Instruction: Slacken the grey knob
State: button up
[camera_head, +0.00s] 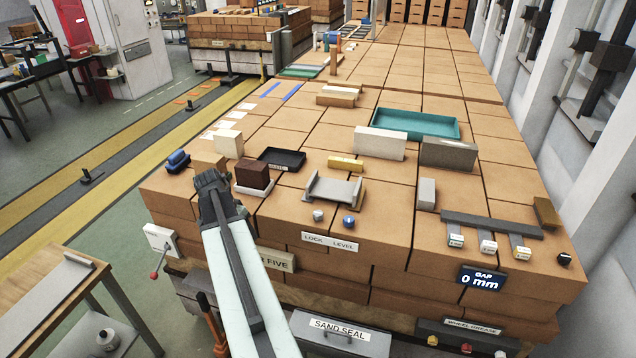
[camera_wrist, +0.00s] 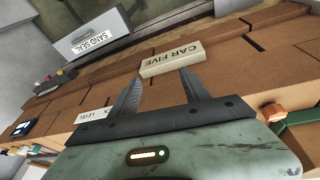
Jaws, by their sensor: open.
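The grey knob (camera_head: 318,215) is a small pale grey knob on the front edge of the brick stack, above the word LOCK on the LOCK LEVEL sign (camera_head: 330,243). A blue knob (camera_head: 349,222) sits just right of it, above LEVEL. Behind both is a grey U-shaped bracket (camera_head: 333,190). My gripper (camera_head: 210,183) is left of the knob in the head view, near the stack's left front corner and apart from the knob. In the wrist view my gripper (camera_wrist: 160,80) is open and empty, its fingers pointing toward the CAR FIVE sign (camera_wrist: 172,59). I cannot make out the knob there.
A dark brown brick (camera_head: 252,174) on a white tray stands right of my gripper. A blue block (camera_head: 177,161) lies left of it. A red-tipped lever (camera_head: 155,274) sits on the left front face. A GAP display (camera_head: 481,281) reads 0 mm. A SAND SEAL drawer (camera_head: 340,333) is below.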

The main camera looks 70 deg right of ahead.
aim_at(318, 212)
jog(key=s+d+r+m+g+p, duration=0.1)
jog(key=s+d+r+m+p, duration=0.1)
jog(key=s+d+r+m, duration=0.4)
jog(key=s+d+r+m+p, duration=0.1)
jog(key=s+d+r+p, duration=0.15)
jog(key=s+d, duration=0.75)
jog(key=shift+g, duration=0.3)
jog(key=b+x, duration=0.2)
jog(key=a+b+x, duration=0.1)
jog(key=b+x, duration=0.4)
jog(key=x, duration=0.1)
jog(key=shift+s+a+f+b, duration=0.1)
jog(key=shift+s+f+b, duration=0.15)
jog(key=shift+s+b, duration=0.1)
jog(key=shift+r, duration=0.15)
